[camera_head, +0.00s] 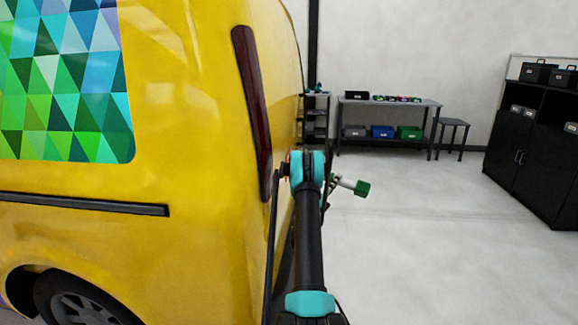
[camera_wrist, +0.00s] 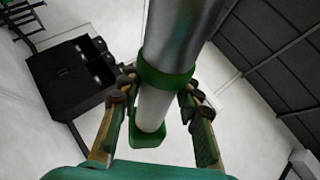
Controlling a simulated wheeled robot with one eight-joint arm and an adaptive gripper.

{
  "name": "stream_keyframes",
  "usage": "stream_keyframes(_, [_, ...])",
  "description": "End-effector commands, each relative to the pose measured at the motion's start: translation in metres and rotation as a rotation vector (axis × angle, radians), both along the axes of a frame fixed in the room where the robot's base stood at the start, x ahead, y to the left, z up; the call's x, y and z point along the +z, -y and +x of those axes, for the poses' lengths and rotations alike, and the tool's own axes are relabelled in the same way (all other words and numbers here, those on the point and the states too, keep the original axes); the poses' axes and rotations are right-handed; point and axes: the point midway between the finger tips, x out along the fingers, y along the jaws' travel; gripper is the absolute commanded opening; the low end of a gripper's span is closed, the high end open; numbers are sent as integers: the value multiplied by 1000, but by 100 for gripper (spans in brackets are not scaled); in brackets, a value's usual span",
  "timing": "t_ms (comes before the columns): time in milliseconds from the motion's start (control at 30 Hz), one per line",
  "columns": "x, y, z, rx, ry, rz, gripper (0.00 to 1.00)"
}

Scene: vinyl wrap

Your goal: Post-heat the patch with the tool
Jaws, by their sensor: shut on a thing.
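A patch (camera_head: 65,85) of blue, green and white triangles lies on the yellow van's side, at the upper left of the head view. The tool (camera_head: 345,183) shows right of my arm's teal joint, with a pale body and a green end. In the wrist view the tool (camera_wrist: 153,108) has a metal barrel, a green collar, a white body and a green base. My gripper (camera_wrist: 157,92) is shut on it, one finger on each side near the collar. In the head view my gripper is mostly hidden behind my arm. The tool is off to the right, well apart from the patch.
The yellow van (camera_head: 200,120) fills the left, close beside my arm, with a dark red tail light (camera_head: 252,110). A workbench (camera_head: 388,103) with bins and a stool (camera_head: 453,124) stand at the back. A black cabinet (camera_head: 535,155) is at right. The floor between is clear.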

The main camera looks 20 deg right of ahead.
Motion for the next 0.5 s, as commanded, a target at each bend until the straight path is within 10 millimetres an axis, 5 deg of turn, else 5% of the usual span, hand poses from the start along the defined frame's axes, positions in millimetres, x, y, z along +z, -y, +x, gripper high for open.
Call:
stream_keyframes(233, [1,7,-4,-3,0,-1,0])
stream_keyframes(500, [1,62,-40,-6,-1,-1,0])
